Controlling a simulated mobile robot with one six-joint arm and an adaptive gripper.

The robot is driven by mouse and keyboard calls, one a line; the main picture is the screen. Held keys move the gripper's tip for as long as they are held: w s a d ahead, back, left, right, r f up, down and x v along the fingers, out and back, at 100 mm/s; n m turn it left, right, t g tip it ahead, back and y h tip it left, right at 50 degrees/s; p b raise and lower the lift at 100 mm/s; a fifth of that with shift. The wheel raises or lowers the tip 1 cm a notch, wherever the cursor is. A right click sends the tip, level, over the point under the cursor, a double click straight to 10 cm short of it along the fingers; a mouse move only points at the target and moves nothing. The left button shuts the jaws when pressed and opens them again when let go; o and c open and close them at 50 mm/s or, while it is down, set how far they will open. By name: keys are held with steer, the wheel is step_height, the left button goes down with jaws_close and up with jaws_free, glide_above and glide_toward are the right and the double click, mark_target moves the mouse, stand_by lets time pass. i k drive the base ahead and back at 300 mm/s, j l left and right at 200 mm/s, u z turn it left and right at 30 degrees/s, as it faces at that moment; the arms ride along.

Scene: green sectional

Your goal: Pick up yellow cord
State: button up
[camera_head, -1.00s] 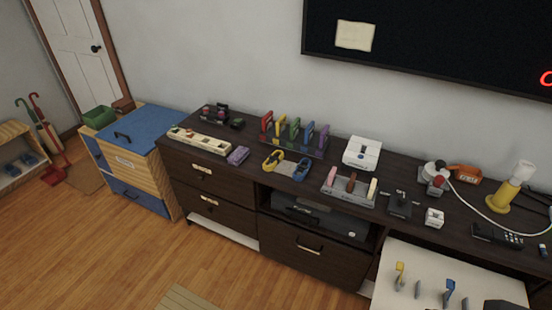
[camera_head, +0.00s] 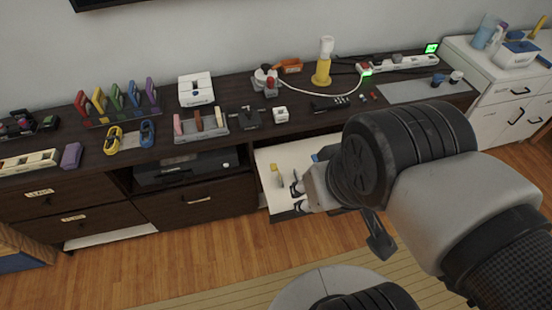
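A yellow looped item, which looks like the yellow cord (camera_head: 113,140), lies on the dark cabinet top at the left. A similar blue looped item (camera_head: 147,133) lies just to its right, apart from it. My gripper (camera_head: 298,198) is at the end of my arm, in front of the white pull-out surface and well to the right of the yellow cord. Its two dark fingers appear spread apart, with nothing seen between them. Part of the gripper's base is hidden by my wrist.
A rack of coloured upright pieces (camera_head: 118,100) stands behind the cords, and a grey tray (camera_head: 201,127) stands to their right. A purple block (camera_head: 71,156) is to their left. The white pull-out surface (camera_head: 290,155) juts out below the top. Open floor lies in front.

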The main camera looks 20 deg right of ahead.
mark_target(116, 140)
steer(key=i+j+u, duration=0.2)
steer(key=i+j, duration=0.35)
steer(key=j, duration=0.35)
steer(key=i+j+u, duration=0.15)
steer(key=i+j, duration=0.4)
steer(key=j, duration=0.25)
steer(key=i+j+u, duration=0.2)
steer(key=i+j, duration=0.45)
steer(key=j, duration=0.1)
